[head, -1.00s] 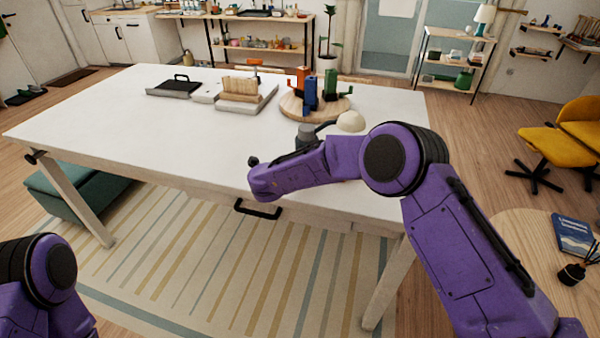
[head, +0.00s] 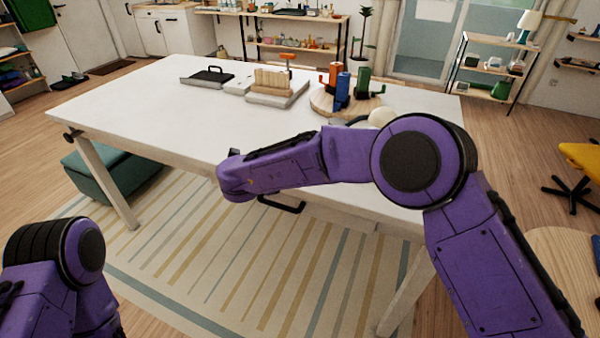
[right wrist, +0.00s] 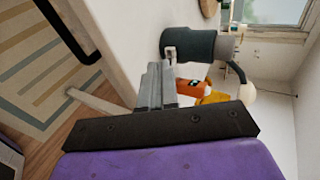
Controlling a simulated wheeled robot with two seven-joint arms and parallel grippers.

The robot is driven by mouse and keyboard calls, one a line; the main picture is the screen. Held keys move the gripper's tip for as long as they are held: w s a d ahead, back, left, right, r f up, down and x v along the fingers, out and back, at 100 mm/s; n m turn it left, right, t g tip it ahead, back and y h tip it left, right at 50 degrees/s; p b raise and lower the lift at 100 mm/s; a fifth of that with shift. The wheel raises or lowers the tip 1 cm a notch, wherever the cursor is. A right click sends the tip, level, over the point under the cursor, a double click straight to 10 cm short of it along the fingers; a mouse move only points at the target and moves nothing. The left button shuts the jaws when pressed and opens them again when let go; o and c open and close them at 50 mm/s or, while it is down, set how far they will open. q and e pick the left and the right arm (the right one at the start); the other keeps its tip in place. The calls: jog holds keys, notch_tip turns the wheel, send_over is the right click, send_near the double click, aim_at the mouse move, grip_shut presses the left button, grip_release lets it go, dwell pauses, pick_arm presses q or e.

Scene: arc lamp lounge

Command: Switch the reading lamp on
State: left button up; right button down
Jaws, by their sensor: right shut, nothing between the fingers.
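The reading lamp's cream shade (head: 382,117) shows just above my right arm, near the table's right end. In the head view the arm hides the lamp's base. In the right wrist view the dark grey base (right wrist: 198,46) bears a small pale switch-like part (right wrist: 170,53), and a curved dark arm leads to the cream shade (right wrist: 248,90). My right gripper (right wrist: 158,68) is shut and empty. Its fingertips are very close to the pale part; I cannot tell whether they touch. My left gripper is out of view; only the arm shows.
The white table (head: 150,105) is clear at its left and front. A round wooden board (head: 326,108) holds orange, blue and green holders behind the lamp. A rack (head: 272,92) and a black-handled tray (head: 207,76) stand further left. A dark drawer handle (head: 283,204) is below the table's front edge.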

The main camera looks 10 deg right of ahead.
jog(key=shift+s+a+r, duration=0.15)
jog(key=shift+a+r, duration=0.05)
jog(key=shift+a, duration=0.05)
jog(key=s+d+f+n+y, duration=0.1)
jog(key=s+d+f+n, duration=0.2)
jog(key=s+f+n, duration=0.3)
jog(key=s+d+f+n+t+y, duration=0.1)
jog(key=s+d+f+n+y, duration=0.2)
jog(key=f, duration=0.6)
jog(key=s+d+f+n, duration=0.4)
jog(key=s+f+n, duration=0.1)
jog(key=f+n, duration=0.15)
jog(key=s+d+f+n+g, duration=0.1)
jog(key=s+d+f+g, duration=0.1)
jog(key=s, duration=0.7)
jog(key=s+d+f+n+g, duration=0.1)
jog(key=s+d+f, duration=0.3)
jog(key=s, duration=0.6)
jog(key=s+d+f+n+g, duration=0.2)
jog(key=s+d, duration=0.4)
jog(key=s, duration=0.3)
notch_tip(320, 180, down, 2)
jog(key=shift+s+f+g, duration=0.1)
jog(key=shift+s+g, duration=0.1)
jog(key=shift+g, duration=0.7)
